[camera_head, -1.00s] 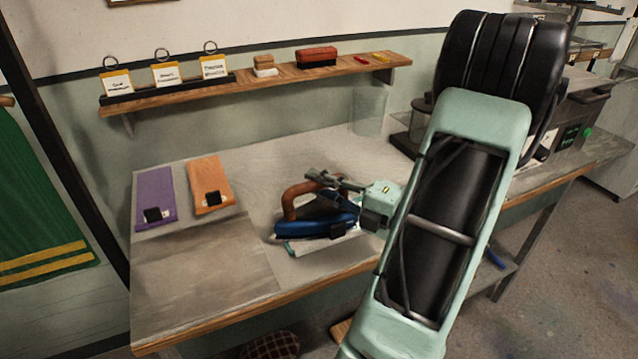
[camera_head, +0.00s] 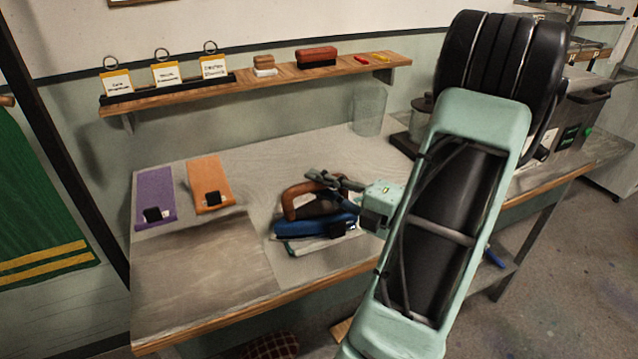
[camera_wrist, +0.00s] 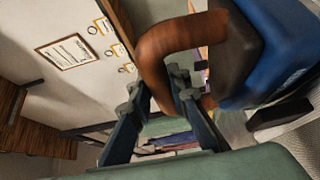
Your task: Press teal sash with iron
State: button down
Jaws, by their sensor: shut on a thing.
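The iron (camera_head: 316,226) has a blue body and a brown handle (camera_head: 298,201). It is near the middle of the table, over a pale pad or cloth. I cannot tell whether its sole touches what lies under it. My gripper (camera_head: 325,181) is shut on the iron's handle. In the wrist view the fingers (camera_wrist: 160,88) close around the brown handle (camera_wrist: 178,50), with the blue body (camera_wrist: 275,50) beside it. No teal sash shows clearly; a purple folded sash (camera_head: 155,192) and an orange folded sash (camera_head: 210,180) lie at the table's left, each with a dark tag.
A grey mat area (camera_head: 205,265) at the table's front left is bare. A wall shelf (camera_head: 275,78) holds cards, brushes and small sticks. A clear container (camera_head: 369,110) stands at the back. Dark equipment (camera_head: 570,125) is at the right, behind my arm.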

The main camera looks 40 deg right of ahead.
dwell(0.3)
jog(key=shift+r+p, duration=2.55)
jog(key=shift+p, duration=0.5)
jog(key=shift+w, duration=0.1)
